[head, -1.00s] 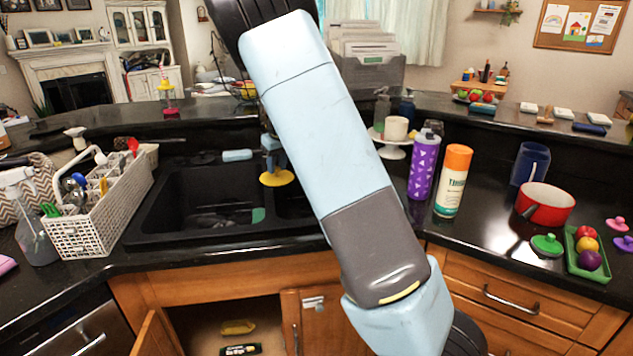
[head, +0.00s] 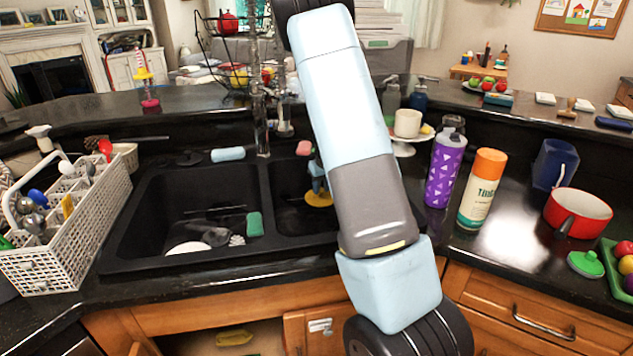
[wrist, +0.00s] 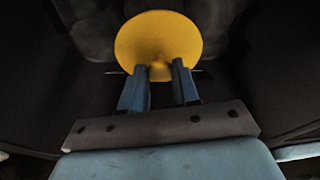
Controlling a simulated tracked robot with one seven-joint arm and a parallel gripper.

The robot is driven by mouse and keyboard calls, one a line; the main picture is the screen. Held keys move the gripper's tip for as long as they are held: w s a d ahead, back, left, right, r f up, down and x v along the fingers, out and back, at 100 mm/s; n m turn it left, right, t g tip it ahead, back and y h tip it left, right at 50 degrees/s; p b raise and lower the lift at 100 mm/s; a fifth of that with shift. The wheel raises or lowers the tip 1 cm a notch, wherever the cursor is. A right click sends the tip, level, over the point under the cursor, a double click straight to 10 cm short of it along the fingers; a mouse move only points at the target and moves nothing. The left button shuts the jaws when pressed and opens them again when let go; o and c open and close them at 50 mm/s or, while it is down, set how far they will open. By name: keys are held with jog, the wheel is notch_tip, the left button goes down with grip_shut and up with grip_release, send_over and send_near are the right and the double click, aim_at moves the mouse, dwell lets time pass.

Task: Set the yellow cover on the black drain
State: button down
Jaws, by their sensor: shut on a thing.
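The yellow cover (head: 319,199) is a round disc in the right basin (head: 290,212) of the black double sink, partly hidden by my arm. The wrist view shows its round face (wrist: 157,28) between and beyond my fingertips. My gripper (wrist: 159,72) is shut on a part of the cover at its near side. In the head view my blue gripper (head: 317,181) shows just above the cover, with its right side hidden by my arm. I cannot make out the black drain against the dark basin, nor whether the cover touches the basin floor.
The left basin (head: 160,205) holds a green sponge (head: 254,224), a white plate (head: 188,248) and a brush (head: 237,240). A tall faucet (head: 259,90) stands behind the divider. A purple bottle (head: 445,170) and a spray can (head: 482,190) stand right of the sink; a white caddy (head: 75,235) stands left.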

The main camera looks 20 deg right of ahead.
jog(key=shift+d+f, duration=0.1)
jog(key=shift+d, duration=0.1)
jog(key=shift+a+f, duration=0.2)
jog(key=shift+f, duration=1.05)
jog(key=shift+s+x, duration=0.25)
jog(key=shift+x, duration=0.9)
jog(key=shift+s+x, duration=0.25)
jog(key=shift+x, duration=0.9)
jog(key=shift+s+x, duration=0.25)
jog(key=shift+x, duration=0.85)
jog(key=shift+f, duration=0.2)
jog(key=shift+s+f, duration=0.4)
jog(key=shift+f, duration=0.2)
jog(key=c, duration=0.8)
grip_release()
jog(key=shift+o, duration=0.2)
